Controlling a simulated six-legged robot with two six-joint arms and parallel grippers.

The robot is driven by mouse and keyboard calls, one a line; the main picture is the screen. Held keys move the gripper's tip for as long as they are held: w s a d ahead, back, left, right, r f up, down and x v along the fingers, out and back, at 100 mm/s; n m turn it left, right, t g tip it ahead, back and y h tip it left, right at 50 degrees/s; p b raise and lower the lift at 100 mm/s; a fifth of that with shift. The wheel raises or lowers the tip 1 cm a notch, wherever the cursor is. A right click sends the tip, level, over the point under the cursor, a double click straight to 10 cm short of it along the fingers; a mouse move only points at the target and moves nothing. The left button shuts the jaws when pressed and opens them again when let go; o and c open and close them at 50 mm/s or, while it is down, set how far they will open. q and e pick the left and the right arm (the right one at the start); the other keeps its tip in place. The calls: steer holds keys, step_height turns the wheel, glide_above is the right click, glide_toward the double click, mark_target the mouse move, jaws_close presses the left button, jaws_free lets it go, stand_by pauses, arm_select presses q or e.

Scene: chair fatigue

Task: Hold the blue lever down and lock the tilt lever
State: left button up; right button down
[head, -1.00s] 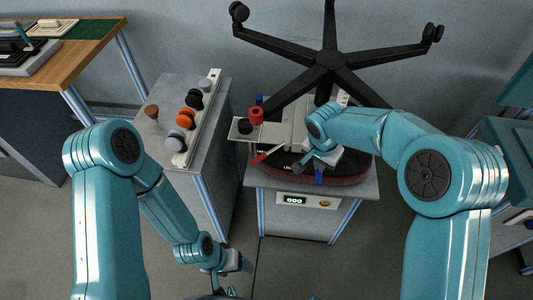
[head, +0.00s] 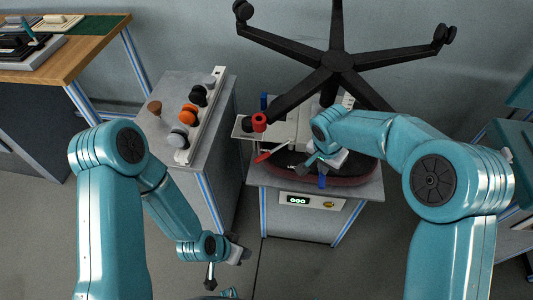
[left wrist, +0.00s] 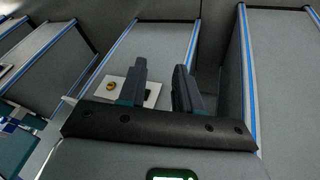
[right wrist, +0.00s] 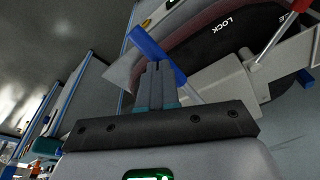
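The blue lever (right wrist: 155,50) crosses the right wrist view, with a pale shaft; its blue end also shows below my right gripper in the head view (head: 322,181). My right gripper (right wrist: 160,72) has its fingers together, overlapping the blue handle; whether they touch it is unclear. The red-tipped lever (head: 263,157), apparently the tilt lever, sticks out left of the chair mechanism (head: 290,125); its red end shows at the top right of the right wrist view (right wrist: 301,5), near the word LOCK. My left gripper (left wrist: 160,75) is open and empty, low in front of the stand.
The upturned black chair base (head: 340,62) rises behind the mechanism. A grey stand (head: 300,220) carries the chair, with a display and yellow button in front. A grey cabinet (head: 155,90) with several knobs stands left. Floor lies open between my arms.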

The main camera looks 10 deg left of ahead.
arm_select(q)
steer(key=w+r+m+t+h, duration=0.1)
steer(key=w+r+m+t, duration=0.2)
steer(key=w+m, duration=0.25)
steer(key=w+r+m+t, duration=0.3)
steer(key=w+m, duration=0.1)
steer(key=w, duration=0.3)
steer(key=m+t+h, duration=0.2)
steer(key=m+t, duration=0.2)
steer(key=t, duration=0.1)
glide_toward(265, 155)
steer(key=x, duration=0.7)
steer(key=f+x, duration=0.1)
steer(key=x, duration=0.3)
steer(key=shift+w+a, duration=0.1)
steer(key=shift+a, duration=0.15)
jaws_close()
